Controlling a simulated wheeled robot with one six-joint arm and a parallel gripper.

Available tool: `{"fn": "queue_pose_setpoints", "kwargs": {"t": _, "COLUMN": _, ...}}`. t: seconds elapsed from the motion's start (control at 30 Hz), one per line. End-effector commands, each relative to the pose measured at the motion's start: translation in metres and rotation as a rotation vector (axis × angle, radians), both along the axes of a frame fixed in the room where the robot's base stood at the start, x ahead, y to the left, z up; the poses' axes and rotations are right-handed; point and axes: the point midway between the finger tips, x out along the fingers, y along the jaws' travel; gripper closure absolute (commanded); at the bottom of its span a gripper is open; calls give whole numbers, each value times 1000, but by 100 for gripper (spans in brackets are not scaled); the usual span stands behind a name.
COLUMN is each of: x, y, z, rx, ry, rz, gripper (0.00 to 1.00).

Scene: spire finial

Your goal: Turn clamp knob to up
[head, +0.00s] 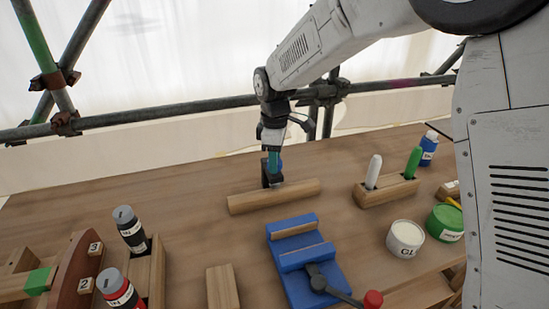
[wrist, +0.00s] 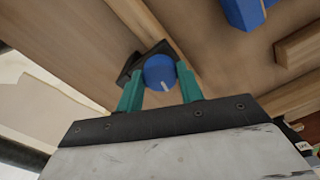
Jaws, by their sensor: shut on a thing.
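The clamp knob (wrist: 159,70) is a round blue knob with a short white mark, set on a black bracket (wrist: 133,66). In the wrist view the mark points toward the bottom edge, slightly right. My gripper (wrist: 160,74) has its two teal fingers on either side of the knob, shut on it. In the head view my gripper (head: 272,158) points down behind the wooden bar (head: 273,197), and only a sliver of the blue knob (head: 280,166) shows beside it. The mark is hidden there.
A blue vise (head: 304,285) with a red-tipped lever (head: 373,299) stands in front of the bar. A wooden block (head: 388,191) holds white and green sticks at right, near a white pot (head: 405,238) and green pot (head: 445,223). Bottles (head: 130,230) stand at left. Scaffold pipes (head: 170,115) run behind.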

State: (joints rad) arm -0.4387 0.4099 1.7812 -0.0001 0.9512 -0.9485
Motion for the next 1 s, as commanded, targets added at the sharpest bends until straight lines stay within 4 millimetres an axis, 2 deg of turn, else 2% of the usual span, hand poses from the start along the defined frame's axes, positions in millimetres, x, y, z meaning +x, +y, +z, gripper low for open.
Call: {"fn": "queue_pose_setpoints", "kwargs": {"t": 1.0, "x": 2, "y": 1, "z": 2, "rx": 1, "ry": -6, "rz": 965, "gripper": 86}}
